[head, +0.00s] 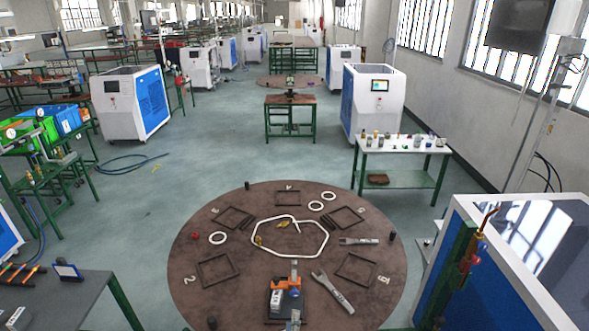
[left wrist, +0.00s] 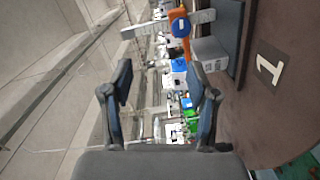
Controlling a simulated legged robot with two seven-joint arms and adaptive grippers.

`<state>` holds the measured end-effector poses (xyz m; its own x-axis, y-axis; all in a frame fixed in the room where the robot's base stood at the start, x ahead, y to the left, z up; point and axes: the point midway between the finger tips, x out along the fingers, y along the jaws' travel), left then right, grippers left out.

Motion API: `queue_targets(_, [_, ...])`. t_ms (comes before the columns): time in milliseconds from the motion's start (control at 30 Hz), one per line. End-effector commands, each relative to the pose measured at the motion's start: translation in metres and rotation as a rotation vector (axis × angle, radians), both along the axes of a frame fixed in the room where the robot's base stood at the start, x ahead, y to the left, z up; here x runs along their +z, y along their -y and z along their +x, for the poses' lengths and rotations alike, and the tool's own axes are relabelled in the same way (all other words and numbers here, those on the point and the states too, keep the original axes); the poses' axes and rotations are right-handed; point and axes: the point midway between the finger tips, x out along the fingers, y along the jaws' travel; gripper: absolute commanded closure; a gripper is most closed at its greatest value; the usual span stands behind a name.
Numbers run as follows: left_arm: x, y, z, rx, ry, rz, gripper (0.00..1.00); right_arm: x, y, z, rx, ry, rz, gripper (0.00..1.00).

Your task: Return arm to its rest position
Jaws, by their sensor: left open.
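My left gripper (left wrist: 163,92) is open in the left wrist view, with its two dark fingers apart and nothing between them. That view is turned on its side. Beyond the fingers, an orange and white device (left wrist: 180,28) sits on a dark plate near the round table's edge. In the head view the same device (head: 277,300) stands at the near edge of the round brown table (head: 225,315). I cannot make out my left gripper clearly in the head view. My right gripper is not seen in either view.
Wrenches (head: 333,293), a white hexagonal tube (head: 326,240), white rings (head: 218,238) and dark square frames lie on the round table. A grey bench (head: 75,301) stands at left. A blue and white cabinet (head: 530,275) is close at right. Floor beyond the table is open.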

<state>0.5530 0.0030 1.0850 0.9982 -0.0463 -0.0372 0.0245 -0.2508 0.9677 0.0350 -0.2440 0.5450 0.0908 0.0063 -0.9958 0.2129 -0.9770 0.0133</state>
Motion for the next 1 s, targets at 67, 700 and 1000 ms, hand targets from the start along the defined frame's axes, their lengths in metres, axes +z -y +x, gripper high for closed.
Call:
queue_targets(67, [0.022, -0.007, -0.016, -0.078, 0.128, 0.078, 0.41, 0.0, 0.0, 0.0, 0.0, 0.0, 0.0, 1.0])
queue_targets(700, [-0.105, -0.115, -0.261, -0.988, -0.48, 1.138, 0.41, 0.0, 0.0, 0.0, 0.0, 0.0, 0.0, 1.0])
queue_targets(1000, [-0.114, -0.201, -0.321, -0.93, -0.902, 1.252, 0.41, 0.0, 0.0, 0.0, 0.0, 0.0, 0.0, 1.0])
